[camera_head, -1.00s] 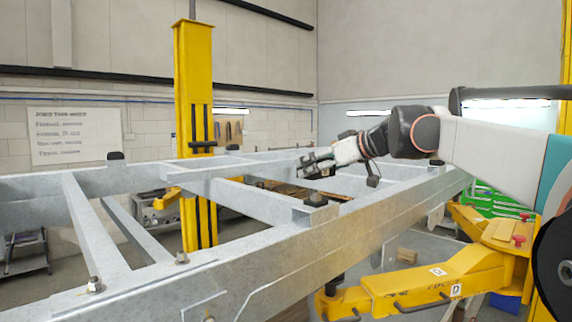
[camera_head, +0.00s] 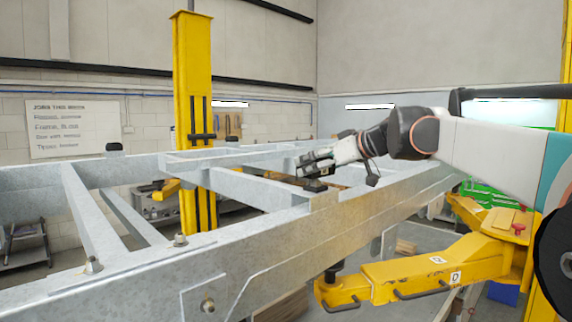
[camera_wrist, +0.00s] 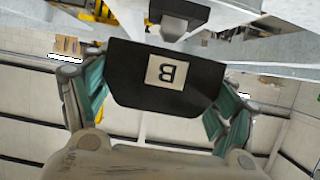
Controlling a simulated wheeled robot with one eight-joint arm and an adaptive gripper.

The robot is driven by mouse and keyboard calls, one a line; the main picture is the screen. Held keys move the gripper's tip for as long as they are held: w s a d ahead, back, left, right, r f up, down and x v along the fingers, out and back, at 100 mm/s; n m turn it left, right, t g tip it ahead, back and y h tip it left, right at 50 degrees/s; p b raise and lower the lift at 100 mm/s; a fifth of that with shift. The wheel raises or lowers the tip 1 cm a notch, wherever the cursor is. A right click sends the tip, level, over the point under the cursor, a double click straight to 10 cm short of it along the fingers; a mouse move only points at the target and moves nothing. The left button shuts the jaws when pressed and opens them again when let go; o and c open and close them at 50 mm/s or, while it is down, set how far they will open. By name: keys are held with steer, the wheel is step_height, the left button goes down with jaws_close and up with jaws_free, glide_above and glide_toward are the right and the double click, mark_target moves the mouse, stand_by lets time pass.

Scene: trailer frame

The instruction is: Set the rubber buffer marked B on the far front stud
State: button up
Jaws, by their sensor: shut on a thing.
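My gripper (camera_head: 318,168) is shut on the rubber buffer marked B, over the front rail of the trailer frame (camera_head: 265,240). The buffer (camera_wrist: 165,77) fills the middle of the wrist view, a black block with a white label whose B appears upside down, between the green-padded fingers. In the head view the buffer (camera_head: 315,185) is a small dark shape under the fingers, close to an upright bracket on the rail. I cannot tell whether it touches the rail. The far front stud is not clearly visible. Two bolt-like studs, one (camera_head: 92,264) and another (camera_head: 180,240), stand bare nearer me.
A black block (camera_head: 115,148) sits on the back rail. A yellow post (camera_head: 193,110) rises behind the frame. A yellow lift arm (camera_head: 420,272) reaches under the front rail at right. The space above the rails left of my gripper is clear.

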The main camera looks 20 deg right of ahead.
steer(key=shift+f, duration=0.25)
steer(key=shift+f+b, duration=0.55)
steer(key=shift+f, duration=0.15)
steer(key=shift+f+b, duration=0.3)
steer(key=shift+f, duration=0.25)
steer(key=o, duration=1.3)
steer(key=shift+r, duration=0.1)
steer(key=shift+r, duration=0.1)
step_height(320, 180, up, 10)
steer(key=shift+f, duration=0.1)
